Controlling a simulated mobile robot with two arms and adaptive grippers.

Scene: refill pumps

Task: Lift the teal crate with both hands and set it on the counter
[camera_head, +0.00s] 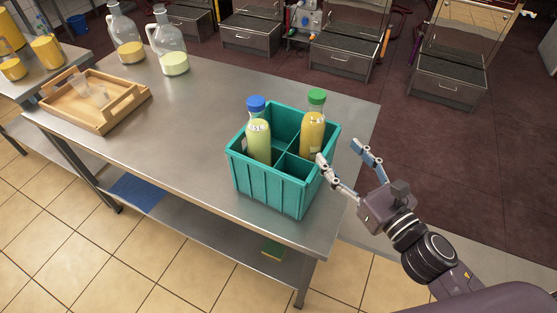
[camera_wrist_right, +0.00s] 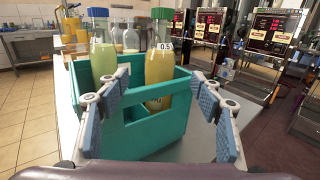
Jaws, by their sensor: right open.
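The teal crate (camera_head: 262,186) stands upright on the steel counter (camera_head: 190,130), near its right end. It holds two bottles in separate compartments: one with a blue cap and pale yellow-green contents (camera_head: 258,140), one with a green cap and orange-yellow contents (camera_head: 312,132). My right gripper (camera_head: 341,152) is open at the crate's right side, its fingers pointing toward it. In the right wrist view the crate (camera_wrist_right: 150,138) shows ahead, between the spread fingers (camera_wrist_right: 160,108). I cannot tell whether a finger touches the crate. My left gripper is not in view.
A wooden tray (camera_head: 108,122) with clear cups sits at the counter's left end. Two glass jugs (camera_head: 126,45) (camera_head: 172,55) stand at the back edge. The counter is bare between tray and crate. Dispensing machines (camera_head: 345,55) stand beyond the dark floor.

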